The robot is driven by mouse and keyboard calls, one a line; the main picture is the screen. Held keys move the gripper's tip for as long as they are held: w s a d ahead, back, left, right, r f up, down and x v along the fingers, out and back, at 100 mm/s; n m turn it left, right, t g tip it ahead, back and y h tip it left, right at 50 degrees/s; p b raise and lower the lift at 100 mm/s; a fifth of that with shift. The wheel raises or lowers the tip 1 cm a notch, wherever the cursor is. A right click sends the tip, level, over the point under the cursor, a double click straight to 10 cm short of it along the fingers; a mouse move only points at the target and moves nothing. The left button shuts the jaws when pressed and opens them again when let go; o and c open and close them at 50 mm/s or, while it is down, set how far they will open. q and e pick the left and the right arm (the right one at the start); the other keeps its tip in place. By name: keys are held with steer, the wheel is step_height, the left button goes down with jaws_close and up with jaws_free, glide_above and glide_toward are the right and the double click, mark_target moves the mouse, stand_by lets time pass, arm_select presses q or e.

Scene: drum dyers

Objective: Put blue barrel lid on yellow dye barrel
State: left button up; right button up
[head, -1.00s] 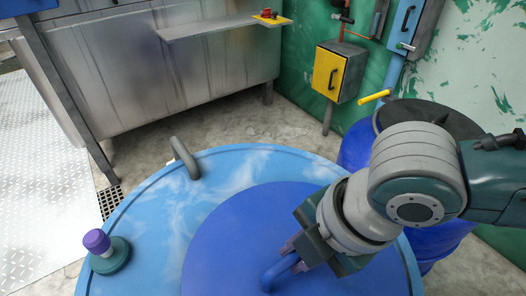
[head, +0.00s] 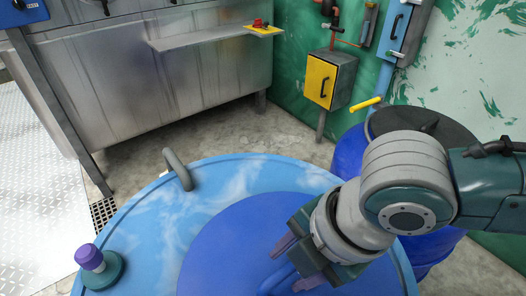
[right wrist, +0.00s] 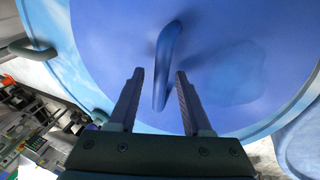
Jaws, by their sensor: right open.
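The blue barrel lid (head: 225,250) is a dark blue disc with a raised blue loop handle (head: 272,284). It lies flat on a larger light blue round top (head: 150,225) at the bottom of the head view. My right gripper (head: 292,266) is over the lid at the handle, with its fingers spread. In the right wrist view the handle (right wrist: 168,58) stands between and beyond the open fingertips (right wrist: 160,73), with a gap on each side. I cannot make out any yellow dye in a barrel. My left gripper is out of view.
A grey bent handle (head: 178,168) and a purple knob on a green base (head: 90,258) stand on the light blue top's rim. A blue barrel (head: 350,155) with dark contents or cover is behind my right arm. A metal counter (head: 150,80) and yellow box (head: 321,78) stand behind.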

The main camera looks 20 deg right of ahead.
steer(key=p+v, duration=0.2)
steer(key=v, duration=0.9)
steer(key=s+a+r+m+t+y, duration=0.1)
steer(key=s+a+r+m, duration=0.1)
steer(key=a+m, duration=0.35)
steer(key=s+d+f+m+h, duration=0.1)
steer(key=s+d+m+h, duration=0.2)
steer(key=s+d+m, duration=0.4)
steer(key=d+m, duration=0.4)
steer(key=m, duration=0.4)
steer(key=shift+f+h, duration=0.2)
steer(key=shift+h, duration=0.1)
steer(key=shift+s, duration=0.1)
